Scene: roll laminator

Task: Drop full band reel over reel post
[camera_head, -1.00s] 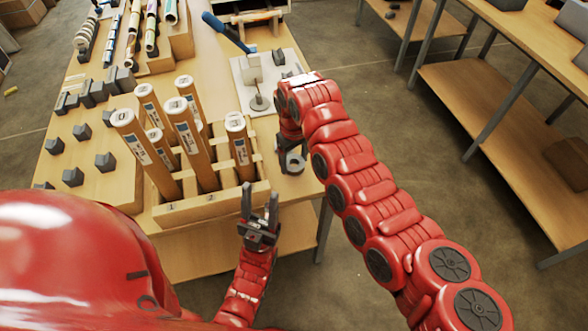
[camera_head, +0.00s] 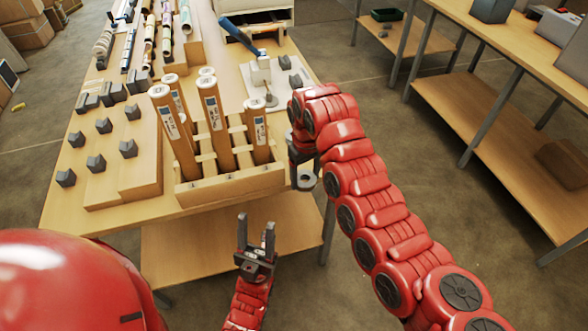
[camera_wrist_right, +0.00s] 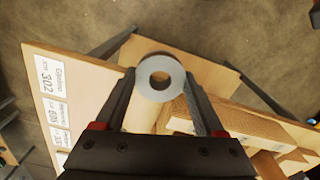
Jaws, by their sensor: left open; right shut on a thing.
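A grey ring-shaped reel (camera_head: 305,181) is held in my right gripper (camera_head: 303,172), to the right of the tube rack and near the table's right edge. In the right wrist view the reel (camera_wrist_right: 160,94) sits between the two fingertips, its flat face and open hole towards the camera. A thin upright post (camera_head: 269,88) on a round base stands on the white plate (camera_head: 252,79), farther back than the reel. The reel is apart from this post. My left gripper (camera_head: 256,232) is open and empty, in front of the rack.
A wooden rack (camera_head: 232,186) with several tall brown tubes stands at the table's front, beside my right gripper. Small grey blocks (camera_head: 128,148) sit on a wooden step to its left. A blue-handled device (camera_head: 239,33) stands at the back. Free floor lies right of the table.

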